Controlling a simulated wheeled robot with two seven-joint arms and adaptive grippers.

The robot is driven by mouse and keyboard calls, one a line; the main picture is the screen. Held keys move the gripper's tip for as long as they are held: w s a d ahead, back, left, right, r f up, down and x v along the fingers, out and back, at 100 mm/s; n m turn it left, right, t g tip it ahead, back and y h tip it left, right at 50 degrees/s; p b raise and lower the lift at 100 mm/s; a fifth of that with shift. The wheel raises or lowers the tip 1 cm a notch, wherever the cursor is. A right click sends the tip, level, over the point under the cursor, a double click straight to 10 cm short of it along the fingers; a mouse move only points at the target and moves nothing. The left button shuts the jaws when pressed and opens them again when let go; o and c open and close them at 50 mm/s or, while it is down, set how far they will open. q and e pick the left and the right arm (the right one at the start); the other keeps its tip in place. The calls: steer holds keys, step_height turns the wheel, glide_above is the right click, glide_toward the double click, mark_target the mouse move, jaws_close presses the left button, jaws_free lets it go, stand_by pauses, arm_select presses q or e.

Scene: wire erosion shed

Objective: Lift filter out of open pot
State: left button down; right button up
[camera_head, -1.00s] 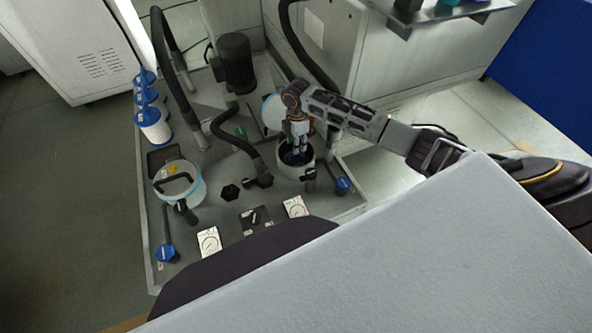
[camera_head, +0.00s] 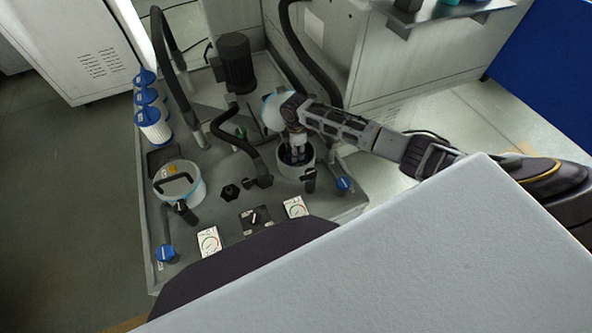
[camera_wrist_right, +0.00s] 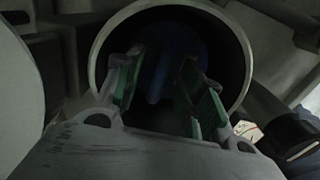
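The open pot (camera_head: 287,168) is a light round canister at the right of the grey filter unit, dark inside. My right gripper (camera_head: 297,160) points down into its mouth. In the right wrist view the pot's rim (camera_wrist_right: 97,62) surrounds the fingertips. The right gripper (camera_wrist_right: 165,90) is open there, its two green-padded fingers well apart. Between and beyond them, deep in the pot, is a dark blue shape (camera_wrist_right: 172,58), which looks like the filter's top. I cannot tell whether the fingers touch it. My left gripper is not in view.
A closed pot (camera_head: 190,190) with a black handle stands at the left of the unit. Several white and blue filters (camera_head: 153,125) stand at its left rear edge. A black motor (camera_head: 233,62) and hoses are behind. Gauges (camera_head: 209,241) line the front.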

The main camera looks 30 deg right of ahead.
steer(key=c, duration=0.5)
jaws_close()
steer(key=shift+w+r, duration=0.1)
steer(key=shift+r, duration=0.05)
